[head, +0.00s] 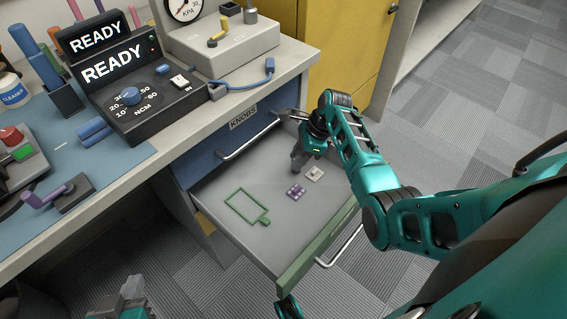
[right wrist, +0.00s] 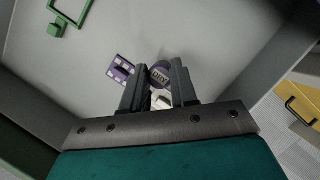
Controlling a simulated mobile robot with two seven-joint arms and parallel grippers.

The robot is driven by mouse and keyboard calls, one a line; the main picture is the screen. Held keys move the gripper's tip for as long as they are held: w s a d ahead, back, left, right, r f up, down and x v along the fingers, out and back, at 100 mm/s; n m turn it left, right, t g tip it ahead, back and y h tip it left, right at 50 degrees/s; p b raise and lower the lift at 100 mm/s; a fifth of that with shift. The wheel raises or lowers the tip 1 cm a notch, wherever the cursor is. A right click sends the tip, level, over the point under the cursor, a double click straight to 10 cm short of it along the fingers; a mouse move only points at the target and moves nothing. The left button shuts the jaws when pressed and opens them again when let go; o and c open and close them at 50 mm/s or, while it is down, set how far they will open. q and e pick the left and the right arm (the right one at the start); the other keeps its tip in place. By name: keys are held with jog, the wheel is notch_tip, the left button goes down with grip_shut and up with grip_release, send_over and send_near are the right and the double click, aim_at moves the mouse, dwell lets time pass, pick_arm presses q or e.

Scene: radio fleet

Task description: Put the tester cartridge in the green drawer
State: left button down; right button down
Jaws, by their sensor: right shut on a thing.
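The green drawer (head: 300,262) is pulled open below a blue drawer, with a grey floor inside. My right gripper (head: 302,162) points down into its far part. In the right wrist view the jaws (right wrist: 158,88) are shut on a small round purple-grey cartridge (right wrist: 162,73) with a dark label that seems to read "DRY"; whether it touches the floor I cannot tell. I cannot tell whether it is the tester cartridge. A green outline (head: 246,207) lies on the drawer floor.
A purple block with light squares (head: 296,191) and a small whitish piece (head: 314,174) lie in the drawer near my right gripper. The blue drawer (head: 240,140) is labelled KNOBS. A black tester (head: 125,85) reading READY stands on the bench. A yellow cabinet (head: 345,45) stands behind.

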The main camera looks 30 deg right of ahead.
aim_at(284, 174)
jog(key=shift+w+a, duration=0.25)
jog(key=shift+a, duration=0.2)
jog(key=a, duration=0.1)
jog(key=w+a+b, duration=0.1)
jog(key=shift+w+a, duration=0.1)
jog(key=shift+a, duration=0.25)
jog(key=shift+f+b, duration=0.5)
jog(key=shift+f, duration=0.1)
jog(key=shift+r, duration=0.1)
jog(key=shift+f, duration=0.2)
jog(key=c, duration=0.9)
grip_release()
